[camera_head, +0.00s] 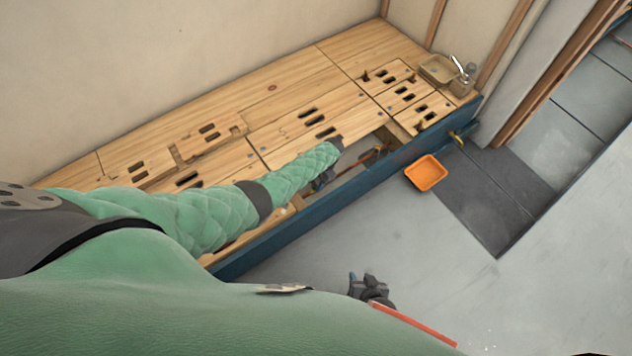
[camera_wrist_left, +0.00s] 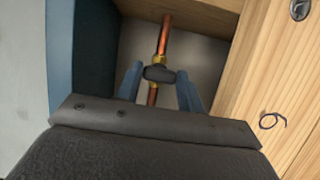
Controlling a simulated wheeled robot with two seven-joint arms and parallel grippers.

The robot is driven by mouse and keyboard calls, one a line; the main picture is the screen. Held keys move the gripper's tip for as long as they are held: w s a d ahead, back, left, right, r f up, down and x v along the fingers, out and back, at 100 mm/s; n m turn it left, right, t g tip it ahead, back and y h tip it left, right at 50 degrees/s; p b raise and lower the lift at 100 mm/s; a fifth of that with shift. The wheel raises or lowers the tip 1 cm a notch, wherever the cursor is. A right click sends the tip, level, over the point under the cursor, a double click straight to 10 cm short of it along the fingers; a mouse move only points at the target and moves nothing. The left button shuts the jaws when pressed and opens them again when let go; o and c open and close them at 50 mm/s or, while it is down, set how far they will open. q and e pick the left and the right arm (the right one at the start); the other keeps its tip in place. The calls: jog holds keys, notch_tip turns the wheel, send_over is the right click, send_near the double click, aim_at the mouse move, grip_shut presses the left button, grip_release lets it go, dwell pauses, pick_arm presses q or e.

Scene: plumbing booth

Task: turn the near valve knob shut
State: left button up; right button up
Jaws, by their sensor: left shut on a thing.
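The near valve knob (camera_wrist_left: 159,74) is a dark, rounded bar on a copper pipe (camera_wrist_left: 165,36) with brass fittings. It sits inside an opening under the wooden bench top. In the left wrist view, my left gripper (camera_wrist_left: 160,84) has one finger on each side of the knob and is shut on it. In the head view, my left gripper (camera_head: 322,182) reaches down into the opening at the bench front, and my arm hides most of the knob.
The wooden bench (camera_head: 290,75) has slotted panels and a blue front beam (camera_head: 345,192) close to my left gripper. More copper pipe (camera_head: 372,157) shows in the opening. A small sink (camera_head: 438,69) stands at the far end. An orange tray (camera_head: 426,173) lies on the grey floor.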

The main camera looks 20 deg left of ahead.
pick_arm(q)
jog(key=o, duration=1)
jog(key=shift+r, duration=0.25)
jog(key=p+v, duration=0.1)
jog(key=v, duration=0.6)
jog(key=shift+p, duration=0.3)
pick_arm(e)
jog(key=shift+g, duration=0.3)
jog(key=r, duration=0.4)
jog(key=shift+w+a+r, duration=0.1)
jog(key=shift+w+r, duration=0.1)
jog(key=shift+w, duration=0.1)
pick_arm(q)
jog(key=shift+w+d, duration=0.1)
jog(key=shift+w, duration=0.05)
